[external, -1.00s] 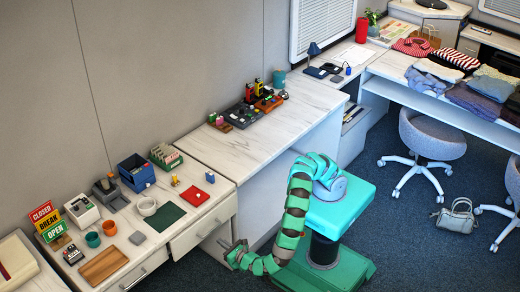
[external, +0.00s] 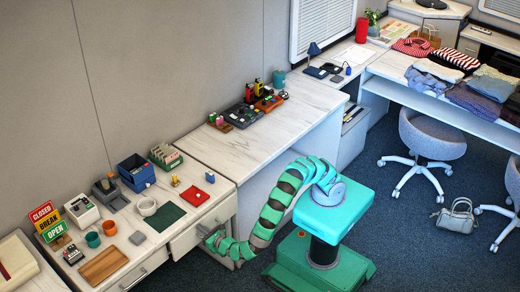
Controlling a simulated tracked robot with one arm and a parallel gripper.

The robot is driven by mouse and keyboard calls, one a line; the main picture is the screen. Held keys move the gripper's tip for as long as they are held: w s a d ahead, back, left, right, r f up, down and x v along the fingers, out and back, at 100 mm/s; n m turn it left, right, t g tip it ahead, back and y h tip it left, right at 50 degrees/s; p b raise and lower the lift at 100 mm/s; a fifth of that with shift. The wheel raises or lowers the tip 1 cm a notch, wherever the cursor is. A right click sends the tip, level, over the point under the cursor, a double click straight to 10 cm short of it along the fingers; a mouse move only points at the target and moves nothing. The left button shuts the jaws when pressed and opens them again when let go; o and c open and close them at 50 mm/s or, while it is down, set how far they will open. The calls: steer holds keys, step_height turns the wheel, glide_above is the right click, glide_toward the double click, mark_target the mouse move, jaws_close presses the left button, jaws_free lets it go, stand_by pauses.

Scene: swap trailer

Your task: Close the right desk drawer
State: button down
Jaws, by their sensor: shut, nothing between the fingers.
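The right desk drawer (external: 186,239) has a pale front below the desk's right end, in the external view. How far it stands out from the desk is too small to tell. My gripper (external: 204,231) is shut and empty, at the right part of this drawer front, over the area of its handle. The handle is mostly hidden behind my gripper. I cannot tell whether my gripper touches the front.
The desk top (external: 190,178) above the drawer holds a green mat (external: 165,216), a red item (external: 196,197) and several trays. Another drawer (external: 147,272) is at the left. Dark carpet (external: 215,273) lies in front of the desk.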

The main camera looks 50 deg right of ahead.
mark_target(195, 223)
steer(key=shift+w, duration=0.1)
steer(key=shift+w+p, duration=0.5)
steer(key=shift+w, duration=1.5)
steer(key=shift+w+r, duration=0.1)
steer(key=shift+w, duration=0.1)
steer(key=shift+w+r, duration=0.1)
